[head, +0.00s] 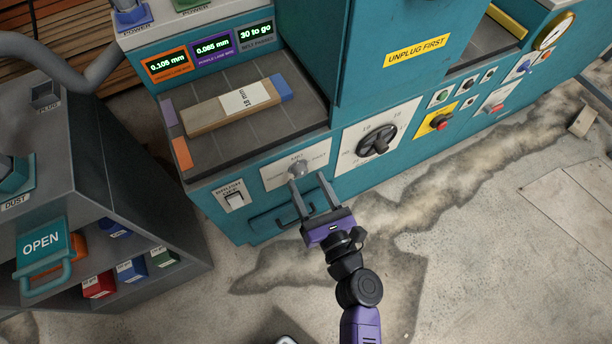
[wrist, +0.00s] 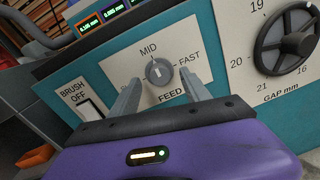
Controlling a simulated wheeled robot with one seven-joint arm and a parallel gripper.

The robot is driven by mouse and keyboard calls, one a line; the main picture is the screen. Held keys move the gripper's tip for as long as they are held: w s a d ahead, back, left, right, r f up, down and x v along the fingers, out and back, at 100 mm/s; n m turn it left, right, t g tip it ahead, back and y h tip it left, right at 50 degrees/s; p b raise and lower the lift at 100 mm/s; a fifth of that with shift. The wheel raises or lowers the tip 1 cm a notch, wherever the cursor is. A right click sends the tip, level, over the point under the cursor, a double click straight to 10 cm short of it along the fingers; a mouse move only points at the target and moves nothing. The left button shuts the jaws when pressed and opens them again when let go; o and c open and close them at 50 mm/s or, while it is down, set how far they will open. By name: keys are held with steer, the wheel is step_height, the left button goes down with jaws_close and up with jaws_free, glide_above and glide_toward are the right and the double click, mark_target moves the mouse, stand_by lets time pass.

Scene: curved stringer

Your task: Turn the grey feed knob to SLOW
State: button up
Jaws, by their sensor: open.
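The grey feed knob (wrist: 158,72) sits on a white plate on the teal machine front, marked MID above, FAST to the right and FEED below. The label on its left is mostly hidden by a finger. The knob's pale mark points roughly up toward MID. In the head view the knob (head: 298,168) shows just beyond my fingertips. My gripper (head: 307,179) is open, one finger on each side of the knob in the wrist view (wrist: 161,78). I cannot tell whether either finger touches it.
A black gap handwheel (head: 377,140) is to the right of the knob. A brush switch (head: 234,198) is to the left. A teal handle (head: 285,215) sticks out below. A wooden block (head: 225,110) lies on the bed above. A grey cabinet (head: 130,190) stands at left.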

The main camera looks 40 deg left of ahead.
mark_target(300, 171)
steer(key=shift+x, duration=1.25)
jaws_close()
